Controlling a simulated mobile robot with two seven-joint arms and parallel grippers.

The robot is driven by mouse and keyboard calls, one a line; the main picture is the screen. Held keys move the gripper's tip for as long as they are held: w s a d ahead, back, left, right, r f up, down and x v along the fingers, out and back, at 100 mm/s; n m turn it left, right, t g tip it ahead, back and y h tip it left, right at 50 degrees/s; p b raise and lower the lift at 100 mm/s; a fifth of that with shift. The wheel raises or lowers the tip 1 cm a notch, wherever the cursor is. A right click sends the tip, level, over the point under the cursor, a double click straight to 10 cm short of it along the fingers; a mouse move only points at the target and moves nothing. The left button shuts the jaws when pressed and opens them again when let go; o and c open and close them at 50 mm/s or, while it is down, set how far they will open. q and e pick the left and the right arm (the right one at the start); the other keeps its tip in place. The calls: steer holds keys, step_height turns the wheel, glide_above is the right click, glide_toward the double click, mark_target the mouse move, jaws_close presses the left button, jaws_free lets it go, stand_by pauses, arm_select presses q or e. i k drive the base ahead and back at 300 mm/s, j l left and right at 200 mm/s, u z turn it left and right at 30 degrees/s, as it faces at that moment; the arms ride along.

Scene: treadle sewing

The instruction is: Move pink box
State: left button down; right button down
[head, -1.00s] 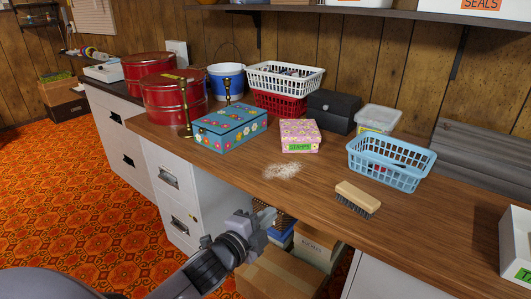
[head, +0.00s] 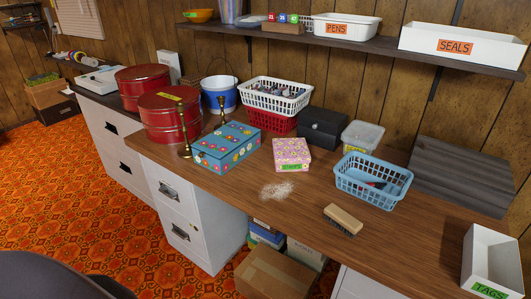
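The pink box (head: 292,153) is small, with a flower pattern and a green label on its front. It sits on the wooden desk (head: 240,191), right of the blue flowered box (head: 227,145) and left of the blue basket (head: 373,182). Nothing touches it from my side. Neither of my grippers is in the head view. Only a dark part of my own body shows at the bottom left.
A pale crumb pile (head: 277,190) lies in front of the pink box. A brush (head: 343,219) lies to its right. A dark box (head: 324,127) and a clear tub (head: 362,137) stand behind. A white TAGS tray (head: 490,262) is at the right end.

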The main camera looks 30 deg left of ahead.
mark_target(290, 154)
steer(key=i+j, duration=0.15)
steer(key=j, duration=0.7)
steer(key=i+j+z, duration=0.1)
steer(key=j, duration=0.7)
steer(key=i+j+z, duration=0.1)
steer(key=j, duration=0.75)
steer(key=i+j, duration=0.2)
steer(key=j, duration=0.65)
steer(key=j+z, duration=0.1)
steer(key=j, duration=0.75)
steer(key=i, duration=0.05)
